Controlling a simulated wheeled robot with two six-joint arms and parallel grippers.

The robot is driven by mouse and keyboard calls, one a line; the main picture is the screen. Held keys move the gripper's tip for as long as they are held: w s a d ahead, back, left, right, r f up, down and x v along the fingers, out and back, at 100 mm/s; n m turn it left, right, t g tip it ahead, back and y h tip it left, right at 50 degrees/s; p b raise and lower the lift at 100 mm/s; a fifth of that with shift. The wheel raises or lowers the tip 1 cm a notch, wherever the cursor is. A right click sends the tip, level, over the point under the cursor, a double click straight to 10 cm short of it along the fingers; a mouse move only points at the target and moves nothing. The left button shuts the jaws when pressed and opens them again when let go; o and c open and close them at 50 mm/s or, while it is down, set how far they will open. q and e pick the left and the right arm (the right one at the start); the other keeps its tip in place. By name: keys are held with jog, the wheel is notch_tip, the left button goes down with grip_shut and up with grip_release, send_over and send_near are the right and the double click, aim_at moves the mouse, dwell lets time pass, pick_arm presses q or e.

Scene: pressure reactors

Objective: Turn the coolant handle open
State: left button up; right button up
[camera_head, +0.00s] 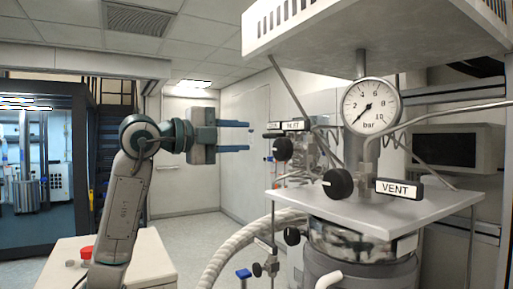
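My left gripper (249,136) is raised at the upper middle, its two blue fingers pointing right and held apart with nothing between them. A small blue handle (243,273) shows at the bottom edge, below and apart from the gripper. I see no readable coolant label on it, so I cannot tell for certain that it is the coolant handle. My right gripper is not in view.
The reactor has a metal top plate (440,208), a pressure gauge (371,104), a black knob (337,183) by the VENT label (399,188), and another knob (282,149) at the inlet label. A ribbed hose (222,257) curves below. Open floor lies behind my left arm.

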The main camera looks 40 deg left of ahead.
pick_arm(q)
jog(key=v, duration=0.2)
jog(key=shift+s+b, duration=0.3)
jog(key=shift+b, duration=0.05)
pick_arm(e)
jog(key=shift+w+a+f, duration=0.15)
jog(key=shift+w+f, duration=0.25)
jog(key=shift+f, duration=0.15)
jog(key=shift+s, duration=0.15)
